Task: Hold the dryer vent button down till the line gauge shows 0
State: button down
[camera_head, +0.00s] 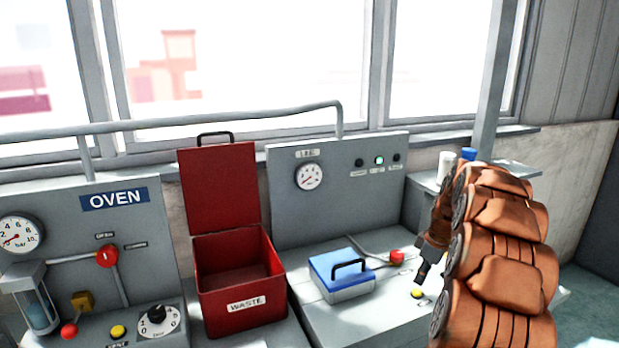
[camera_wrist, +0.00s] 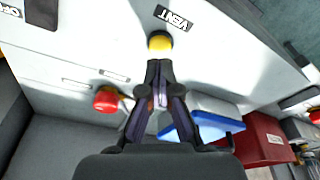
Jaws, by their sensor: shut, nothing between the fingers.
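The yellow vent button (camera_head: 417,293) is on the light bench top at the right, and it also shows in the wrist view (camera_wrist: 160,42) beside a VENT label (camera_wrist: 174,18). My gripper (camera_head: 422,277) points down at it, shut and empty. In the wrist view my fingertips (camera_wrist: 160,66) are together right at the button's near edge. I cannot tell whether they touch it or whether it is pressed. The line gauge (camera_head: 309,176) is on the grey panel under a small label. Its needle points to the lower left, but the value is too small to read.
A blue-lidded box (camera_head: 341,270) and a red-knobbed lever (camera_head: 397,257) are left of my gripper. An open red WASTE bin (camera_head: 240,290) stands farther left. The oven panel (camera_head: 115,235) has another yellow button (camera_head: 118,331). A green lamp (camera_head: 379,160) is lit.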

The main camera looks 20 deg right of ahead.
jog(key=shift+r, duration=1.9)
jog(key=s+r+b, duration=0.3)
jog(key=s, duration=0.7)
jog(key=shift+a, duration=0.15)
jog(key=c, duration=1.9)
grip_release()
